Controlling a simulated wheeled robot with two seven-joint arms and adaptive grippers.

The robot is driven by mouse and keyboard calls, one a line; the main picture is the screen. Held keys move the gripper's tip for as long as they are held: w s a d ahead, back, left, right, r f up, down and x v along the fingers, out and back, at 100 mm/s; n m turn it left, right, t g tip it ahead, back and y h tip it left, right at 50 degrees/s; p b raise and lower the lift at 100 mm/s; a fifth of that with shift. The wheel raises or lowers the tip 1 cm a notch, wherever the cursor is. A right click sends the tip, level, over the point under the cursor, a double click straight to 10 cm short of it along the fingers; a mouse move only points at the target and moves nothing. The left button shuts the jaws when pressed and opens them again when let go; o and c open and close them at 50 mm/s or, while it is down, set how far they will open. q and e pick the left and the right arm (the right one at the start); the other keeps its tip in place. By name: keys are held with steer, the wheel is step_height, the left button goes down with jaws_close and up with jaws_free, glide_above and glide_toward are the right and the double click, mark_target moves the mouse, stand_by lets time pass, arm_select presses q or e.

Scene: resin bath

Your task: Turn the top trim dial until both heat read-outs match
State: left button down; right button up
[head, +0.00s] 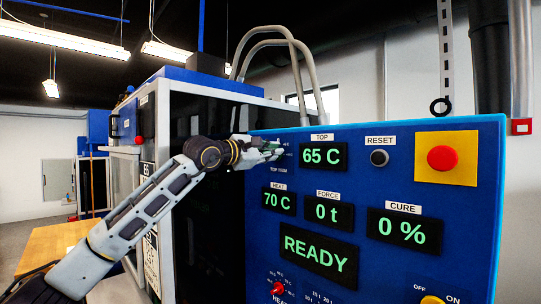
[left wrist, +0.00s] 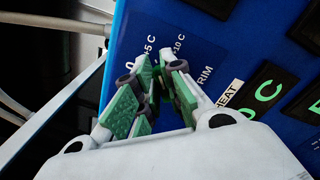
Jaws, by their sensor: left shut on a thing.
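The blue control panel (head: 400,260) carries a TOP read-out (head: 323,156) showing 65 C and a HEAT read-out (head: 279,202) showing 70 C. My left gripper (head: 272,151) is at the panel's upper left, just above the "TOP TRIM" label (head: 279,169). In the left wrist view the green-padded fingers (left wrist: 160,82) are closed in over the dial's place, beside the 0, +5 C and +10 C scale marks (left wrist: 165,47). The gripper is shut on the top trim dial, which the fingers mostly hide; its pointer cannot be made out. My right gripper is not in view.
A RESET button (head: 379,158) and a red emergency button (head: 443,158) on a yellow plate sit to the right. A red heat knob (head: 278,289) is below. Other read-outs show 0 t, 0 % and READY (head: 317,258). A dark-windowed cabinet (head: 200,110) stands behind the arm.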

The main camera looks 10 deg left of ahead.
arm_select(q)
steer(key=shift+s+d+f+m+b, duration=0.1)
steer(key=shift+f+m+b, duration=0.1)
steer(key=shift+m, duration=1.05)
steer(key=shift+w+f+m+b, duration=0.1)
steer(key=shift+f+m+b, duration=0.05)
steer(key=shift+m, duration=1.05)
steer(key=shift+s+d+f+m+b, duration=0.1)
steer(key=shift+f+m+b, duration=0.1)
steer(key=shift+m, duration=1.05)
steer(key=c, duration=1.5)
jaws_free()
steer(key=shift+s+a, duration=0.15)
steer(key=shift+s, duration=0.05)
steer(key=shift+v, duration=5.8)
